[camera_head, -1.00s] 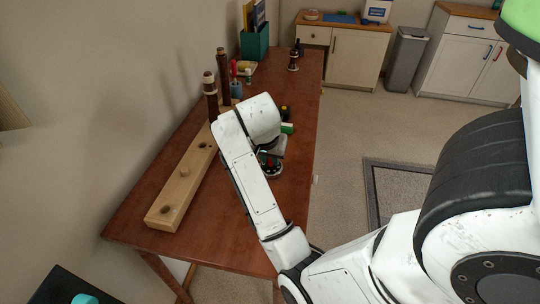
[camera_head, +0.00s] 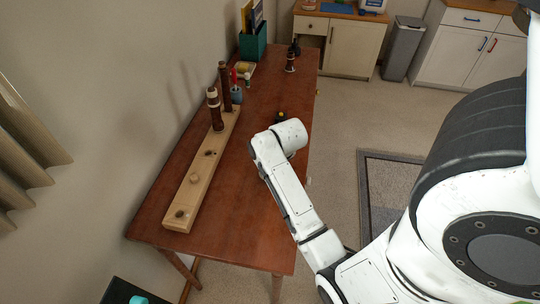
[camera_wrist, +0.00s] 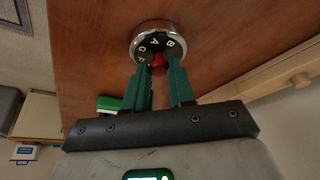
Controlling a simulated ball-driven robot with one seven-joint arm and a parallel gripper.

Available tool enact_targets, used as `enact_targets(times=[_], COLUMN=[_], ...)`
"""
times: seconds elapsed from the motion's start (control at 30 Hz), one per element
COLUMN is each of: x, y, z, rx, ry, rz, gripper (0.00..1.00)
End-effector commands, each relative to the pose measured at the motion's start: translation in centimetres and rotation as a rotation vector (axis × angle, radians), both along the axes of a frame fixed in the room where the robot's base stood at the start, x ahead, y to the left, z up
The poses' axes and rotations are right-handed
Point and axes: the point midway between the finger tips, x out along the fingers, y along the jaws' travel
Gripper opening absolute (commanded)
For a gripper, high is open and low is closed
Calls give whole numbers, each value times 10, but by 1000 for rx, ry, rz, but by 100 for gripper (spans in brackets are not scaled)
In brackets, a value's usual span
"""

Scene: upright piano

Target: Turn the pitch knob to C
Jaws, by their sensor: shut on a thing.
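The pitch knob (camera_wrist: 158,64) is a red piece on a round metal-rimmed dial (camera_wrist: 141,31) on the brown table, in the wrist view. The dark dial face carries pale letters, B and A readable, and others smaller or partly covered. The fingers of my gripper (camera_wrist: 159,72) are green and stand either side of the red piece, shut on it. They hide the near part of the dial, so I cannot tell where C is. In the head view, my white arm hides the dial and the fingers.
A long pale wooden stand (camera_head: 194,180) with dark instrument pieces upright in it lies along the table's (camera_head: 252,222) wall side. A teal holder (camera_head: 253,45) stands at the far end. The near table end is clear.

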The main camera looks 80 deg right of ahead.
Motion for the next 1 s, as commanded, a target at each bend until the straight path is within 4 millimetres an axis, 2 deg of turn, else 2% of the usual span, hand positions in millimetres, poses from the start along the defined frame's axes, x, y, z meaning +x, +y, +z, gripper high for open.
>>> enact_targets(times=[0.07, 1.0], x=[-1, -2], y=[0, -9], z=[7, 0], rx=[3, 1], ry=[1, -2], rz=[71, 962], gripper=[0, 0])
